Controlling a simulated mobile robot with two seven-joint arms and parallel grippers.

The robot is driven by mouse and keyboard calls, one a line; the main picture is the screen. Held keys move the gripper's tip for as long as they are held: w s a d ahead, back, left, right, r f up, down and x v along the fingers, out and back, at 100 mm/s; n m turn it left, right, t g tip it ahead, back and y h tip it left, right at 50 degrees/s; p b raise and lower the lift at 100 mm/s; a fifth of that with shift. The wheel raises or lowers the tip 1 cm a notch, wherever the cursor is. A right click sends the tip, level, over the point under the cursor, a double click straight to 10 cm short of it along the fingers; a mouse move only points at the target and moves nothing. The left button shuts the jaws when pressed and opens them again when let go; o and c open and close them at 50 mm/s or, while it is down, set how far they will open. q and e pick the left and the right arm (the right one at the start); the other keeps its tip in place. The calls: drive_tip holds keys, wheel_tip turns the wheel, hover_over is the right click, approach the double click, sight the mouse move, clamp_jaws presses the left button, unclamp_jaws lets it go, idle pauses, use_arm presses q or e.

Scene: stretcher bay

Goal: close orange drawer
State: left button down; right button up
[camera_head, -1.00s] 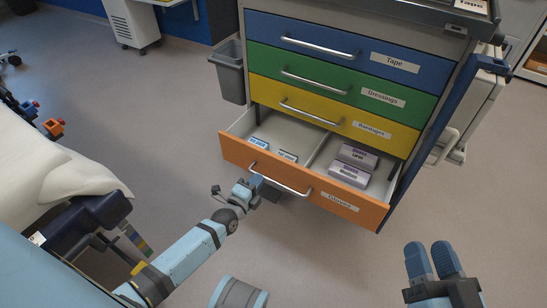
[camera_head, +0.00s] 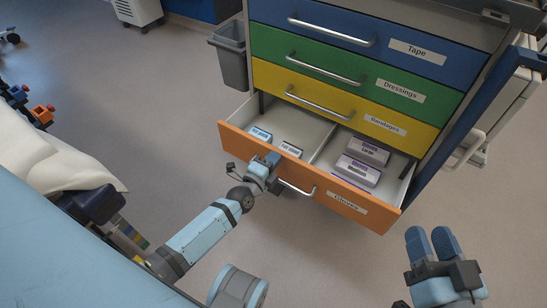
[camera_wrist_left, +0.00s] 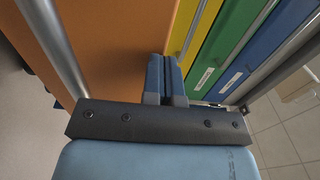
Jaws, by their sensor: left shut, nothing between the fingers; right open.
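The orange drawer (camera_head: 350,206) is the lowest in the cart and stands pulled out. Its silver handle (camera_head: 298,188) runs along its front. Inside are small blue-and-white packs (camera_head: 291,149) on the left and purple-and-white boxes (camera_head: 358,170) on the right. My left gripper (camera_head: 272,160) is shut and empty at the drawer front, by the left end of the handle; it partly hides the front. In the left wrist view the shut fingers (camera_wrist_left: 165,75) lie close against the orange front; contact is not certain. My right gripper (camera_head: 432,243) is open and empty, right of and below the drawer.
The blue (camera_head: 350,32), green (camera_head: 350,66) and yellow (camera_head: 360,109) drawers above are shut. A grey bin (camera_head: 231,62) hangs on the cart's left side. A white-covered stretcher (camera_head: 50,160) stands at the left. The floor in front of the drawer is clear.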

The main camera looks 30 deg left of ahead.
use_arm(q)
drive_tip(key=w+d, duration=0.1)
drive_tip(key=w, duration=1.6)
drive_tip(key=shift+w+d, duration=0.25)
use_arm(e)
drive_tip(key=shift+f, duration=0.15)
